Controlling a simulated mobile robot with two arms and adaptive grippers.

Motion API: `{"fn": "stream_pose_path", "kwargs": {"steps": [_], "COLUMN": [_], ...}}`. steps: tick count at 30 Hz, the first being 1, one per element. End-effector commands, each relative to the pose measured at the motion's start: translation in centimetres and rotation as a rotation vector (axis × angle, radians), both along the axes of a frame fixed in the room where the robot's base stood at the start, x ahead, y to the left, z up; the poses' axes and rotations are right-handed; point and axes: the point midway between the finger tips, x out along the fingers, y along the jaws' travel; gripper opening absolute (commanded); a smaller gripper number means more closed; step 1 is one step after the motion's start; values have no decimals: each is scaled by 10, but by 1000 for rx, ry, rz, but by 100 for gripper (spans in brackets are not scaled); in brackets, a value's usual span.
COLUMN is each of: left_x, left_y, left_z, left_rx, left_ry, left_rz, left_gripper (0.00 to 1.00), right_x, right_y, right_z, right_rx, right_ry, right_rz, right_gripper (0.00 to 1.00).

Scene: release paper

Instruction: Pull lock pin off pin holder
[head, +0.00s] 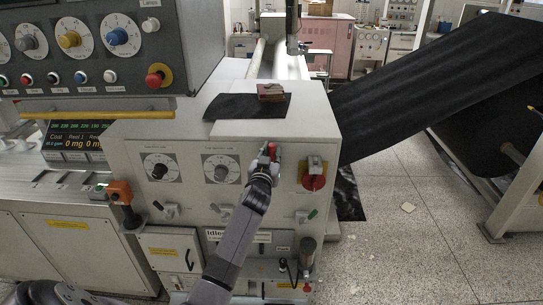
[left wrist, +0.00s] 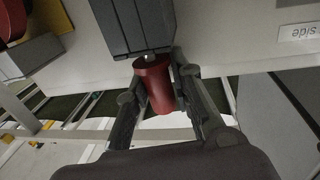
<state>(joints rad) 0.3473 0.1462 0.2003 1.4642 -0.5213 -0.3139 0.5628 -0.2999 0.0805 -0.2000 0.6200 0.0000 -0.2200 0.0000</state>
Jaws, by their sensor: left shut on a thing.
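The lock pin shows as a red cylinder (left wrist: 153,88) in the left wrist view. It also shows as a small red spot (head: 273,150) on the front of the grey machine in the head view. The pin holder appears to be the dark grey block (left wrist: 135,25) just beyond the red cylinder. A small pale metal bit shows between the cylinder and the block. I cannot tell how deep the pin sits. My left gripper (head: 267,159) is shut on the red cylinder, with one finger on each side, also seen in the left wrist view (left wrist: 160,92). My right gripper is not in view.
A red and yellow rotary switch (head: 314,178) is right of my left gripper. Two dials, one a round gauge (head: 221,168), are to its left. A black sheet (head: 240,107) and a reddish-brown block (head: 271,92) lie on the machine top. Speckled floor is open at right.

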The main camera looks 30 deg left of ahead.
Motion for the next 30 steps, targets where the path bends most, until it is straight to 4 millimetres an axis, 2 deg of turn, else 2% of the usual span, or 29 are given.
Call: {"fn": "stream_pose_path", "kwargs": {"steps": [3,30], "left_x": [0,0], "left_y": [0,1], "left_z": [10,54], "left_rx": [-1,-1], "left_ry": [-3,-3], "left_rz": [-1,0], "left_gripper": [0,0], "right_x": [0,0], "right_y": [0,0], "right_z": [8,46], "right_rx": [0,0], "right_ry": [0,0], "right_rz": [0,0], "right_gripper": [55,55]}}
